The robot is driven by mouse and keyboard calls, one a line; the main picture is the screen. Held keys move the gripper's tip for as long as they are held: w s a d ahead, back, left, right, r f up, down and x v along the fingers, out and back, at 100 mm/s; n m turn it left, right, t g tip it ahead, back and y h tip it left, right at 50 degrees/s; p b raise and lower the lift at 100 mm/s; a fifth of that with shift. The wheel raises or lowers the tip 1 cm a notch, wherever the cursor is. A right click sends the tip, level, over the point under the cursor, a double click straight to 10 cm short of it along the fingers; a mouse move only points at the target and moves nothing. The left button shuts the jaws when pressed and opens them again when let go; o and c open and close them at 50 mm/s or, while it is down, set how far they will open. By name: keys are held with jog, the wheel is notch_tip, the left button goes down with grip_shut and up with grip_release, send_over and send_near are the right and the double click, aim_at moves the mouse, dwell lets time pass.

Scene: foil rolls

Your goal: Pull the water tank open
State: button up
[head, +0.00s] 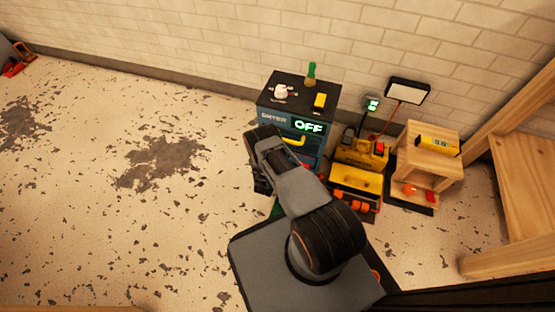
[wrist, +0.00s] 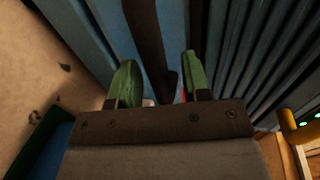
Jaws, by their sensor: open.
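The dryer (head: 292,115) is a dark box with a blue-grey front and a lit green OFF display (head: 308,127). My arm covers much of its front, so I cannot clearly make out the water tank in the head view. In the wrist view, my gripper (wrist: 157,78) is open, with a green pad on each finger. Its fingers point at a blue panel (wrist: 78,28), with dark slats (wrist: 245,50) to the right. A dark bar (wrist: 147,40) runs between the fingers; I cannot tell whether they touch it. The gripper's fingers are hidden in the head view.
A yellow handle (head: 294,141) is on the dryer front. A bottle (head: 311,72), a white item (head: 281,90) and a yellow block (head: 320,101) stand on top. A yellow toolbox (head: 356,180) and wooden stand (head: 425,165) are at right. The floor at left is open.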

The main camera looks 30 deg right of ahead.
grip_shut()
dwell(0.4)
